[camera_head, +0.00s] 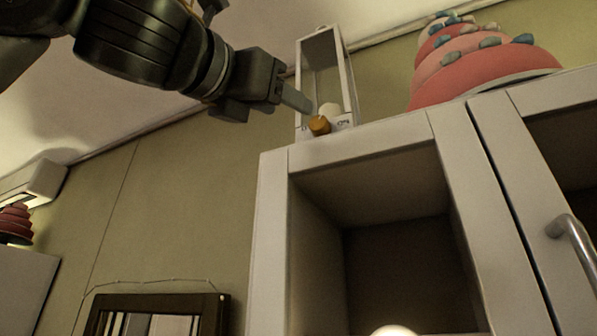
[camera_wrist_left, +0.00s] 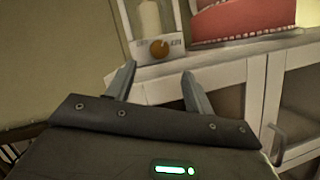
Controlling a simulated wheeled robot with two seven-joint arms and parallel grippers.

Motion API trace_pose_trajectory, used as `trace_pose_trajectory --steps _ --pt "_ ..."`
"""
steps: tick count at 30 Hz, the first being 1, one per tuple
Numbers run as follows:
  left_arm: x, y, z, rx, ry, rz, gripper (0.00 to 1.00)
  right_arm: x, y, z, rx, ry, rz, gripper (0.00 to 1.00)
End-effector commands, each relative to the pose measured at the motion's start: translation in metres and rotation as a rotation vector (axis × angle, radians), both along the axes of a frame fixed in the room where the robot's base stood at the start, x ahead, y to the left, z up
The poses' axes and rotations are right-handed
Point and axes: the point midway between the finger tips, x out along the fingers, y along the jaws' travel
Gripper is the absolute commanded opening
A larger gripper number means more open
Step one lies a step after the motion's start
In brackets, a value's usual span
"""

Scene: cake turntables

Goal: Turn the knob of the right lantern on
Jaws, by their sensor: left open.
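A white-framed lantern (camera_head: 345,75) stands on top of the white cabinet. A pale candle (camera_head: 327,109) is inside it and an orange-brown knob (camera_head: 319,126) is on its front base. In the left wrist view the knob (camera_wrist_left: 159,49) sits between two small labels on the lantern base, too small to read surely. My left gripper (camera_head: 300,103) reaches in from the left, its fingers close to the knob in the picture. In the left wrist view its two fingers (camera_wrist_left: 157,80) are apart with nothing between them, and the knob shows beyond the gap. My right gripper is not in view.
A tiered pink-red cake (camera_head: 485,72) stands on the cabinet (camera_head: 272,230), right of the lantern. The cabinet has an open compartment with a glowing round light (camera_head: 394,331) and a door handle (camera_head: 572,234). A dark frame (camera_head: 158,300) hangs at lower left. Open air lies left of the cabinet.

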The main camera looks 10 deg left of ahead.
Motion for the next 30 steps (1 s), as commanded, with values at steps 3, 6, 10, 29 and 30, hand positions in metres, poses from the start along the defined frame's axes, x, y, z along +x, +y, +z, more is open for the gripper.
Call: trace_pose_trajectory --steps 3,6,10,29,30 --pt "-0.013 0.008 -0.007 -0.002 -0.001 0.001 0.53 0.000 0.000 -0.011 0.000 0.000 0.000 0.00" --pt "-0.018 0.011 -0.008 -0.001 0.000 0.000 0.53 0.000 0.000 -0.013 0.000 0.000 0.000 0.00" --pt "-0.021 0.012 -0.008 -0.001 0.000 0.000 0.53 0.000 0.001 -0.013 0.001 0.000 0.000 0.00" --pt "-0.128 -0.032 0.055 -1.141 0.191 -0.734 0.53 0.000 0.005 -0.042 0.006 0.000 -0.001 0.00" --pt "-0.134 -0.023 0.058 -1.341 0.275 -0.857 0.53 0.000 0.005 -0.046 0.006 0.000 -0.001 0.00"
